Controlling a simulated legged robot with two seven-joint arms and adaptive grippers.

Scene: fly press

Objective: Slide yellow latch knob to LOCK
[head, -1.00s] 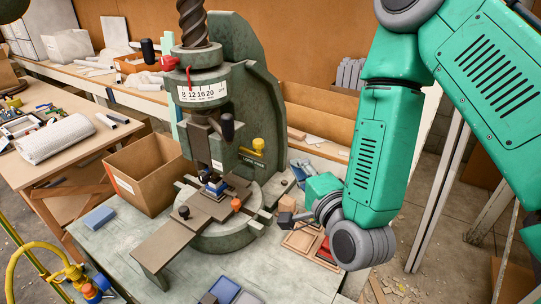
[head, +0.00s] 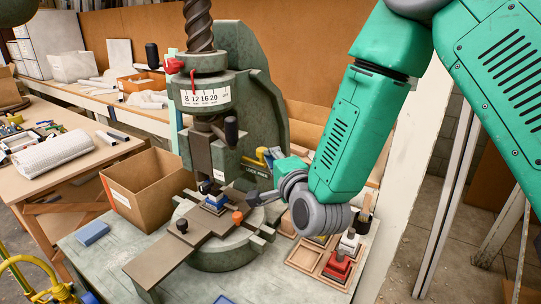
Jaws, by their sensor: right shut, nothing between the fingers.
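The yellow latch knob (head: 262,156) is on the lower right of the green press frame (head: 262,100), just above a small dark plate lettered LOCK (head: 257,170). My right gripper (head: 254,199) is shut and empty. In the picture it is below the knob and plate, near the right side of the round press table (head: 215,258), and apart from the knob. My green wrist link covers the area just right of the plate. My left gripper is not in view.
A blue block sits in the fixture (head: 215,201) under the ram, beside an orange knob (head: 237,217). An open cardboard box (head: 147,188) stands left of the press. A wooden tray (head: 305,258) with red and white parts lies to the right. A blue block (head: 92,233) lies front left.

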